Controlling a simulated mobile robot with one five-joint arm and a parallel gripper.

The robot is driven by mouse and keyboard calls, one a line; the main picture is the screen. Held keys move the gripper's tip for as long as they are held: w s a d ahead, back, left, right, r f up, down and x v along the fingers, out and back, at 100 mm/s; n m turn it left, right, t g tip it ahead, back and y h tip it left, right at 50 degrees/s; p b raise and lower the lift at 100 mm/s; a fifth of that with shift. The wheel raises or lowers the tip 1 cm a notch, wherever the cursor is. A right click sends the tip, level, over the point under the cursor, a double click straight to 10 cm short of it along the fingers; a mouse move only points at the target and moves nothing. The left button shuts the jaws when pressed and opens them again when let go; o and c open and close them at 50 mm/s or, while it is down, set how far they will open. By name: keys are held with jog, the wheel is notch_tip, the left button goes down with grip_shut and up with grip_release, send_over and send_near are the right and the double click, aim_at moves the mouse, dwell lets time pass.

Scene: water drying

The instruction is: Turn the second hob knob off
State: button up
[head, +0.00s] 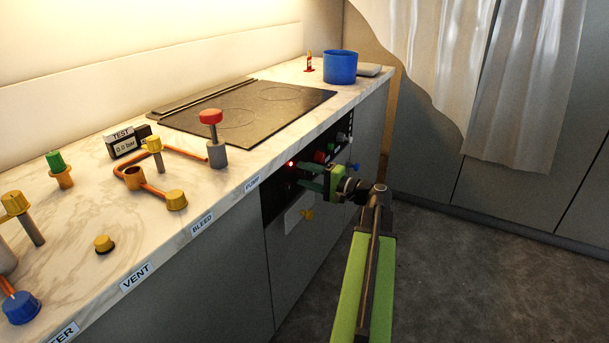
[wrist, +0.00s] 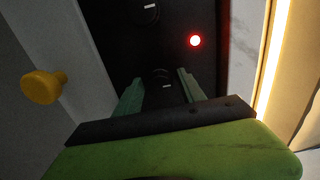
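The dark control panel (head: 274,196) is on the counter front below the hob. In the wrist view, a black knob with a short white mark (wrist: 162,78) lies between the fingertips of my gripper (wrist: 160,88). A second black knob with a white mark (wrist: 149,8) is farther off at the top. A red light (wrist: 195,40) glows on the panel; it also shows in the head view (head: 291,163). In the head view my gripper (head: 303,177) is at the panel, with its fingers apart. Finger contact with the knob cannot be made out. My gripper hides part of the panel.
A yellow knob (wrist: 42,87) sticks out at the left of the wrist view, below the panel in the head view (head: 307,214). A red knob (head: 319,157) and a blue one (head: 353,167) are near my gripper. The countertop (head: 235,175) overhangs above; the floor (head: 440,270) is clear.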

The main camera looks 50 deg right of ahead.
jog(key=shift+s, duration=0.1)
jog(key=v, duration=1.7)
jog(key=shift+s, duration=0.1)
